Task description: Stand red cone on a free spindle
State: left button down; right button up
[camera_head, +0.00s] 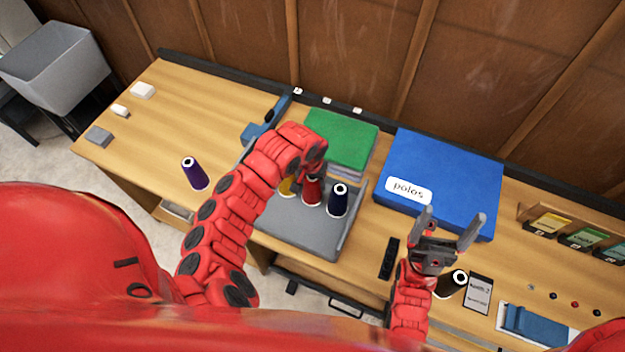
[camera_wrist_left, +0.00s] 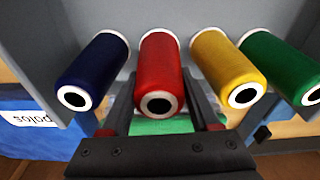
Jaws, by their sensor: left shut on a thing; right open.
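The red cone (camera_head: 312,191) stands on the grey stand (camera_head: 290,238), between a navy cone (camera_head: 338,201) and a yellow cone (camera_head: 287,187). My left gripper (camera_wrist_left: 162,108) is shut on the red cone, a finger on each side of it in the left wrist view (camera_wrist_left: 160,68). That view also shows a green cone (camera_wrist_left: 284,66) beyond the yellow one; my arm hides it in the head view. The spindles under the cones are hidden, so I cannot tell how the red cone is seated. My right gripper (camera_head: 453,222) is open and empty near the blue box.
A purple cone (camera_head: 195,174) stands on the bench at left. A dark cone (camera_head: 452,284) is beside my right gripper. A blue box (camera_head: 445,178) labelled "polos" and a green-topped stack (camera_head: 340,137) stand behind. The bench's left part is mostly clear.

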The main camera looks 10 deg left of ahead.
pick_arm(q)
jog(key=shift+f, duration=0.15)
jog(key=shift+f+b, duration=0.2)
jog(key=shift+b, duration=0.1)
jog(key=shift+c, duration=0.2)
grip_release()
jog(key=shift+r, duration=0.1)
notch_tip(320, 180, up, 17)
jog(key=s+p, duration=0.2)
jog(key=shift+a+r, duration=0.15)
jog(key=shift+a, duration=0.05)
